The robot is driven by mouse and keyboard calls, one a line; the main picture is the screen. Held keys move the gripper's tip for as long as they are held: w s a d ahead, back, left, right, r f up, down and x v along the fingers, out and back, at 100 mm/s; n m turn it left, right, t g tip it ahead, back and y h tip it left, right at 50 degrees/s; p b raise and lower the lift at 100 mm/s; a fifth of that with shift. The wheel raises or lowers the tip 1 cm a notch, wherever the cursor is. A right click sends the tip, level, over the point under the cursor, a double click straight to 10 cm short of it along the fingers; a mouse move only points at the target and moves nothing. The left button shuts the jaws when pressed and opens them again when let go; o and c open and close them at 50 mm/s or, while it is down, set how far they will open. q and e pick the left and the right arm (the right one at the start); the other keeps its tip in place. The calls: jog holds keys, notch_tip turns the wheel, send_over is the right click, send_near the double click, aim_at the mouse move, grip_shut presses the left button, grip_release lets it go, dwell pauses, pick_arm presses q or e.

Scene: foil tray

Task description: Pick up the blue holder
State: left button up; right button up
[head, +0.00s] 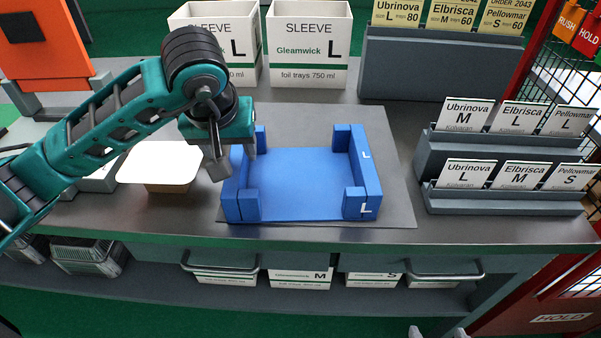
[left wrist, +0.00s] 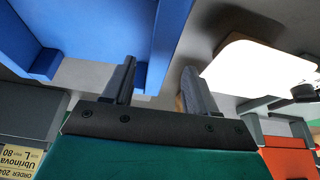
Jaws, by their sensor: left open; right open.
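The blue holder (head: 290,190) is a shallow open frame with raised corner blocks and "L" marks. It lies on a dark grey mat (head: 398,200) in the middle of the counter in the head view. My left gripper (head: 232,156) is open at the holder's left wall, pointing down. In the left wrist view the holder's wall (left wrist: 168,45) shows between the two fingers of my left gripper (left wrist: 160,85); whether they touch it I cannot tell. The gripper partly hides the far left corner of the holder. My right gripper is not in view.
A white-topped foil tray (head: 160,162) stands close to the left of the holder. Two sleeve boxes (head: 308,45) stand behind. Grey card racks (head: 500,200) stand on the right. The counter's front edge runs just in front of the mat.

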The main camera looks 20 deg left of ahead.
aim_at(236, 157)
pick_arm(q)
jog(key=x, duration=0.5)
jog(key=shift+w+f, duration=0.1)
jog(key=shift+f, duration=0.3)
grip_shut()
jog(key=shift+r, duration=0.1)
